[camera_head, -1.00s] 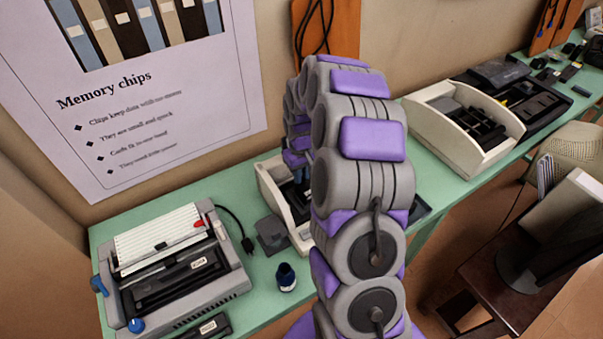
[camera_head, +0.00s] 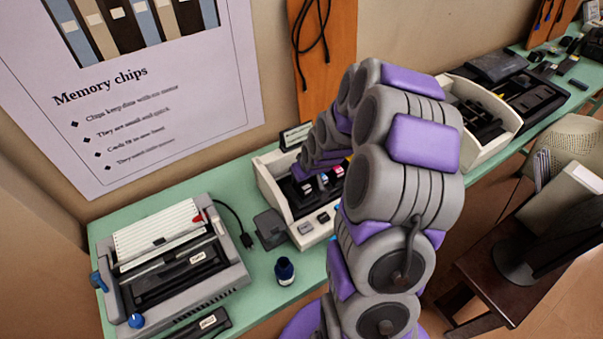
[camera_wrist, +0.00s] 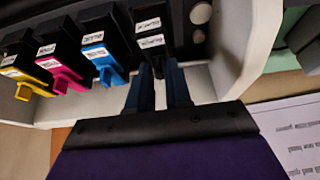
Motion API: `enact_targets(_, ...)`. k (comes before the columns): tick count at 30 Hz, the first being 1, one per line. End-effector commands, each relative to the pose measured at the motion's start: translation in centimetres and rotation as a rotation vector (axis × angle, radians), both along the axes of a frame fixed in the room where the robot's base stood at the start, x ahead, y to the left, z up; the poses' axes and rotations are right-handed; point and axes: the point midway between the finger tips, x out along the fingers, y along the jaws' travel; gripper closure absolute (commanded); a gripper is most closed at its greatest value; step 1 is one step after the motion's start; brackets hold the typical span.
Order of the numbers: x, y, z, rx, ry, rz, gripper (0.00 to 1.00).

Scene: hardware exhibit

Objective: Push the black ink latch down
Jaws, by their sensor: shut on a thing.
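The white ink unit (camera_head: 271,186) stands on the green table, partly hidden by my arm in the head view. In the wrist view, its black cartridge (camera_wrist: 150,27) with white labels is right of the cyan (camera_wrist: 95,50), magenta (camera_wrist: 57,62) and yellow (camera_wrist: 20,68) ones. The coloured latches stick out below their cartridges. My gripper (camera_wrist: 160,77) is at the lower end of the black cartridge. Its two fingers are closed on the black latch, which is mostly hidden between them. In the head view my arm hides the fingertips.
The unit's white side wall (camera_wrist: 252,40) is close to the right of my gripper. On the table are a dark ink bottle (camera_head: 285,271), a grey binding-like machine (camera_head: 178,262) and a black adapter (camera_head: 270,229). Another white unit (camera_head: 480,118) stands farther right.

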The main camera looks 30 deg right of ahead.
Motion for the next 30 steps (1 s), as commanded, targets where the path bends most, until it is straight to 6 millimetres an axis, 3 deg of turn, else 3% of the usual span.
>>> enact_targets(11,-0.2,0.0,-0.2,0.001,-0.010,0.000,1.00)
enact_targets(12,-0.2,0.0,-0.2,0.001,-0.010,0.000,0.79)
enact_targets(16,-0.2,0.0,-0.2,0.001,-0.010,0.000,0.68)
enact_targets(25,-0.2,0.0,0.2,0.000,-0.012,0.000,0.68)
enact_targets(30,-1.0,-0.1,1.9,0.000,-0.013,-0.001,0.68)
